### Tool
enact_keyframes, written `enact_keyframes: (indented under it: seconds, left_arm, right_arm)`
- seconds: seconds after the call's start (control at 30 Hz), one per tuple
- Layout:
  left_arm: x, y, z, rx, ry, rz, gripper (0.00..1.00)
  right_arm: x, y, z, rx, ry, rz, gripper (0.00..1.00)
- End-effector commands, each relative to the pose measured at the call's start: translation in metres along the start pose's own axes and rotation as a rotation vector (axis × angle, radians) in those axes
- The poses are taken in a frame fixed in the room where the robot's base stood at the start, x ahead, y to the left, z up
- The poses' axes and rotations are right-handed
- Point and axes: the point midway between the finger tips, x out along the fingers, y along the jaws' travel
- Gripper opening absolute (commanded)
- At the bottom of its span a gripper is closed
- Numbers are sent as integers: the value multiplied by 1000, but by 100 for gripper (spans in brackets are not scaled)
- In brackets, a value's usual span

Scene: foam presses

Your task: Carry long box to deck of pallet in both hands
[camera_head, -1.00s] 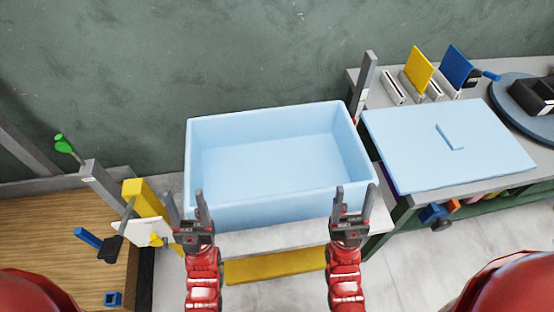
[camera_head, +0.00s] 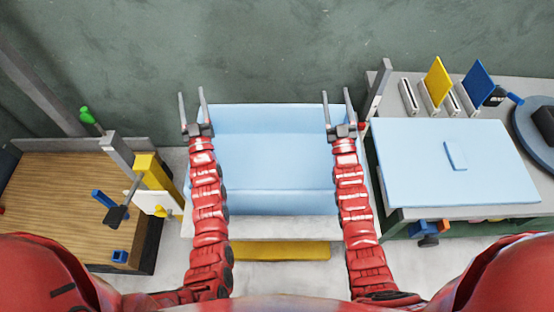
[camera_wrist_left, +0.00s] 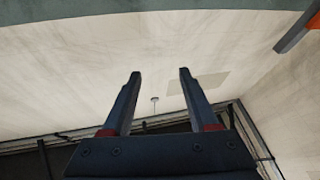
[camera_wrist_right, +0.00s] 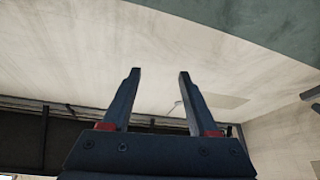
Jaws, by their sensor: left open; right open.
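A light blue open box (camera_head: 275,150), the only long box I make out, sits on a pale grey stand (camera_head: 275,229) in the middle of the head view. My left gripper (camera_head: 191,95) is open and empty near the box's far left corner. My right gripper (camera_head: 336,95) is open and empty near its far right corner. My forearms cover the box's left and right ends, so contact there is unclear. The wrist views show both pairs of fingers apart with only ceiling and walls beyond. I cannot identify a pallet with certainty.
A light blue flat panel (camera_head: 455,162) lies on the grey bench at right, with yellow (camera_head: 437,82) and blue (camera_head: 477,85) plates standing behind. A wood-topped surface (camera_head: 65,195) is at left, beside a yellow post (camera_head: 158,180). A green wall closes the back.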

Motion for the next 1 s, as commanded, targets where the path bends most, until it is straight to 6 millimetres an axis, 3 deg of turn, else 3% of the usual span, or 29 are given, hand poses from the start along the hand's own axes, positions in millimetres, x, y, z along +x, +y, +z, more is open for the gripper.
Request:
enact_keyframes:
  seconds: [0.03,0.2,0.3,0.43,0.53,0.63,0.8,1.0]
  left_arm:
    - [22,-2,11,-10,-72,-14,60]
    - [75,0,79,-47,-446,-21,60]
    - [91,6,107,-59,-673,2,60]
    - [92,14,124,-46,-971,51,60]
    - [79,15,121,-10,-1200,91,60]
    - [53,8,107,51,-1436,122,60]
    - [4,-18,62,172,-1769,125,60]
    - [-30,-40,24,253,-1976,97,60]
  right_arm:
    - [19,4,14,-18,-77,-7,60]
    - [65,29,89,-97,-459,-20,60]
    - [74,52,124,-127,-701,-10,60]
    - [66,82,148,-130,-1011,11,60]
    - [48,100,150,-99,-1249,24,60]
    - [22,109,136,-36,-1479,20,60]
    - [-26,102,95,106,-1799,-30,60]
    - [-55,90,57,215,-1980,-93,60]
